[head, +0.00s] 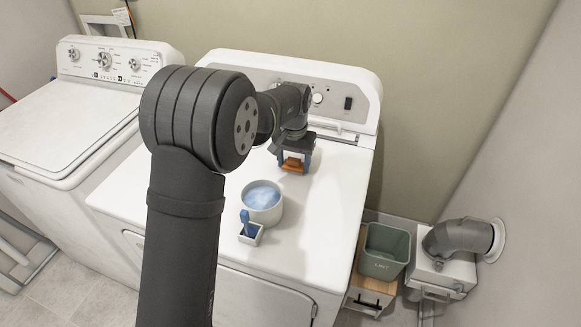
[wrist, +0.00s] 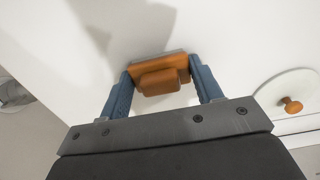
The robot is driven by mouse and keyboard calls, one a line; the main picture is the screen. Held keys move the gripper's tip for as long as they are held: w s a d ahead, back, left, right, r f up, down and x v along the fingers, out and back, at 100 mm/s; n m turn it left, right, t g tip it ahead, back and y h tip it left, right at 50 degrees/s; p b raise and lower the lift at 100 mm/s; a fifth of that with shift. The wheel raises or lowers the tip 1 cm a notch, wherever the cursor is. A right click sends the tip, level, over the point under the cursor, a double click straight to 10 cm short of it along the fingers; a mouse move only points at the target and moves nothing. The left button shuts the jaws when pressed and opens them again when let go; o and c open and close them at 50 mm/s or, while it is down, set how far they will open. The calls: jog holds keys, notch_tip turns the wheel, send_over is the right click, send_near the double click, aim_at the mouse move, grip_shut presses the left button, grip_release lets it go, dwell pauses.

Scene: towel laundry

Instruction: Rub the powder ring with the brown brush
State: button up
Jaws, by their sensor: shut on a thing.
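The brown brush (head: 293,165) is held between the blue fingers of my gripper (head: 295,158) over the rear part of the white dryer top (head: 330,190). In the wrist view the brush (wrist: 160,82) shows as an orange-brown block with a smaller block as its grip, a finger on each side. My gripper (wrist: 161,70) is shut on it. I cannot tell whether the brush touches the surface. I cannot make out the powder ring in either view; my arm hides part of the dryer top.
A white pot of bluish water (head: 262,197) and a small white holder (head: 251,235) with a blue-handled tool (head: 245,220) stand nearer the front. A white disc with an orange knob (wrist: 291,105) is right in the wrist view. A grey-green bin (head: 384,252) stands beside the dryer.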

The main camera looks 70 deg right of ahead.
jog(key=shift+d, duration=2.75)
jog(key=shift+d+r, duration=0.1)
jog(key=shift+d, duration=0.15)
notch_tip(320, 180, up, 8)
jog(key=shift+w+a, duration=0.1)
